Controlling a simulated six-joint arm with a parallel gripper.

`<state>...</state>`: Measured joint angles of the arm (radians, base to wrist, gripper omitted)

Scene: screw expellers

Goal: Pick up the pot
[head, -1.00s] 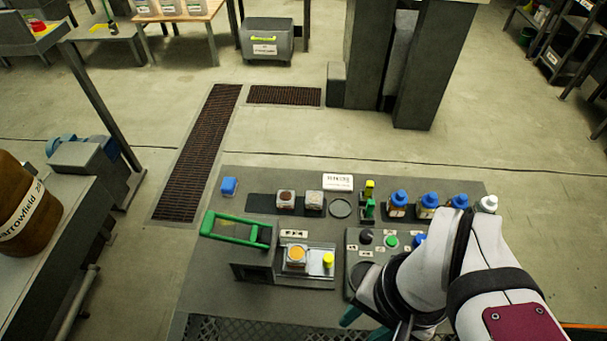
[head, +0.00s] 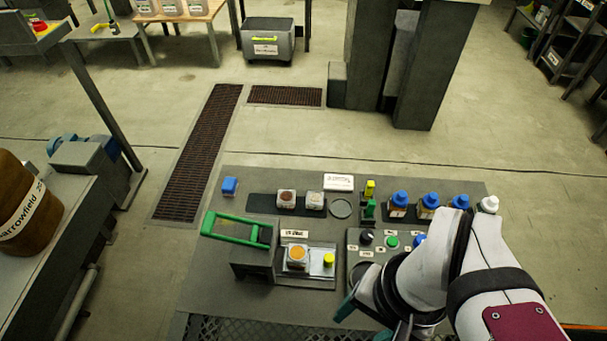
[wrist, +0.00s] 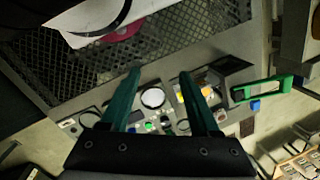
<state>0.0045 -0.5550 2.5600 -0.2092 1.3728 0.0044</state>
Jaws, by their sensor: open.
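Several small square pots stand on the grey bench; I cannot tell which one the task means. One pot with an orange top (head: 297,257) sits on the silver plate of the green-handled device. A pot with a brown top (head: 286,198) and a pot with a pale top (head: 314,200) stand behind it on a dark strip. My gripper (head: 362,325) is at the bench's front, right of and nearer than the orange-topped pot, and partly hidden by my arm. In the wrist view its two teal fingers (wrist: 160,73) are apart with nothing held between them.
The green handle (head: 237,228) rises left of the orange-topped pot, and a yellow-capped item (head: 328,260) stands close on its right. A control panel with a green button (head: 391,242) lies farther right. Blue-capped bottles (head: 399,203) line the back right. A blue block (head: 229,186) sits back left.

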